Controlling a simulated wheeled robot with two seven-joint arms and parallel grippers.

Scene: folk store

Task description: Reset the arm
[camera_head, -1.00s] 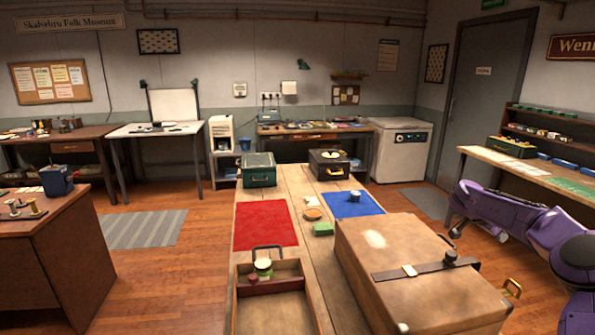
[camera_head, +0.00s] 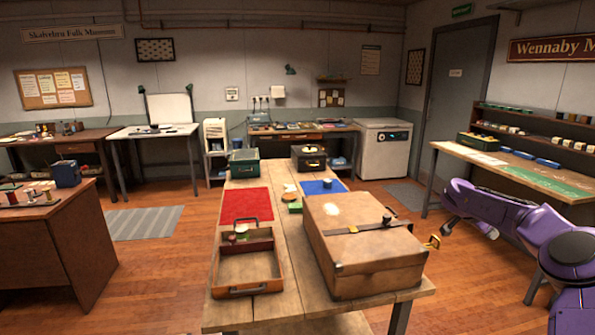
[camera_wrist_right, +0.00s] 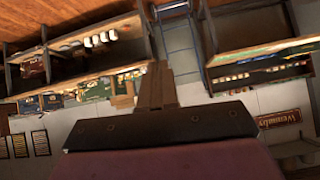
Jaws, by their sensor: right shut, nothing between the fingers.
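My right arm, purple, comes in from the right edge in the head view. It is folded, and its gripper (camera_head: 447,228) is at the dark tip near the right bench's near end, in front of the floor. The gripper is shut and empty. In the right wrist view its fingers (camera_wrist_right: 156,88) show together with nothing between them, in front of a sideways view of shelves and wall. The gripper is apart from the wooden table (camera_head: 228,311). My left arm and gripper are not in view.
The table bears a large brown case (camera_head: 365,255), an open wooden tray (camera_head: 278,276), a red mat (camera_head: 246,203) and a blue mat (camera_head: 311,188). A bench (camera_head: 432,166) with shelves runs along the right. A desk (camera_head: 68,240) stands left. Open floor lies between desk and table.

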